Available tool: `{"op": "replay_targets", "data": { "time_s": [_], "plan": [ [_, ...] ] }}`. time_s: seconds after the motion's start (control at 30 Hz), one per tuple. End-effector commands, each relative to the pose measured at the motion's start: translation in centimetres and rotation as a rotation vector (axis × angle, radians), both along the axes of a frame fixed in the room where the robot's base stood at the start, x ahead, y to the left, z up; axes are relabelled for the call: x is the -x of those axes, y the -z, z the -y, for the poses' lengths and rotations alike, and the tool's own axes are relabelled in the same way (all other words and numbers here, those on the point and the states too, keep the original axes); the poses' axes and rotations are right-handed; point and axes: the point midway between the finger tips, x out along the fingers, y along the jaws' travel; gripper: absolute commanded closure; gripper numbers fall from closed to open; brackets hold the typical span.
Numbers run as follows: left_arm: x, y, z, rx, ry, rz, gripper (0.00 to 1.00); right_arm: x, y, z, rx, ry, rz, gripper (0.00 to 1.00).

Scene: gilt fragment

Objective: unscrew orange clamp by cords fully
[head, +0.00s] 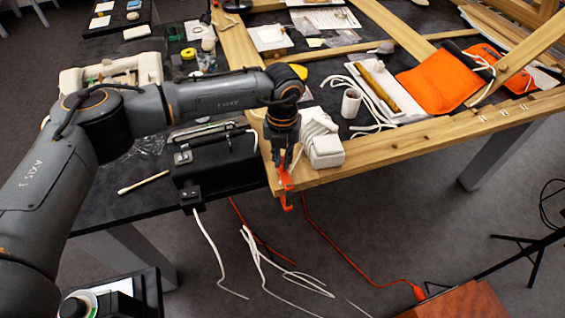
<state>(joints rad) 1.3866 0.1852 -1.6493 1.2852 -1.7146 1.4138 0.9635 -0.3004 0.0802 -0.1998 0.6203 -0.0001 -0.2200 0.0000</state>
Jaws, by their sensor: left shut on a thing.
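The orange clamp (287,202) sits at the near left corner of the wooden frame (390,150), at the table edge, with its lower part hanging below the wood. My left gripper (284,164) points down at the clamp's upper part and is shut on it. The fingers hide part of the clamp, and its screw is too small to make out. White cords (222,258) and an orange cord (345,255) hang below the edge to the floor. My right gripper is not in view.
A white adapter with bundled cord (325,150) lies on the frame just right of my gripper. A black box (213,165) stands to its left. An orange pouch (440,82) and a white cup (351,103) lie further right.

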Motion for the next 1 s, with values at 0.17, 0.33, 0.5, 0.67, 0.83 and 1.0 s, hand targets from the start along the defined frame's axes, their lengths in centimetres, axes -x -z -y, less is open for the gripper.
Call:
{"op": "replay_targets", "data": {
  "time_s": [0.17, 0.33, 0.5, 0.67, 0.83, 1.0],
  "plan": [
    [-0.1, 0.3, 0.0, 0.001, -0.159, 0.003, 1.0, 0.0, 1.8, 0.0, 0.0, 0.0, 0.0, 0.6],
    [-0.1, 0.2, 0.0, 0.002, -0.287, 0.002, 1.0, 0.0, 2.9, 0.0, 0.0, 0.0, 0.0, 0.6],
    [-0.1, 0.1, 0.0, 0.001, -0.385, 0.002, 1.0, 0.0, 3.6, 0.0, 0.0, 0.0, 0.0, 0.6],
    [-0.1, 0.0, 0.0, 0.002, -0.445, 0.003, 1.0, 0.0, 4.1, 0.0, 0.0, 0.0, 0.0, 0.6],
    [-0.1, -0.1, 0.0, 0.002, -0.477, 0.003, 1.0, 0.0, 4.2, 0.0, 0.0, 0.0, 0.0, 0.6],
    [-0.1, -0.1, 0.0, 0.002, -0.487, 0.003, 1.0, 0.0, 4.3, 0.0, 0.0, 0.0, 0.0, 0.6]
  ]
}}
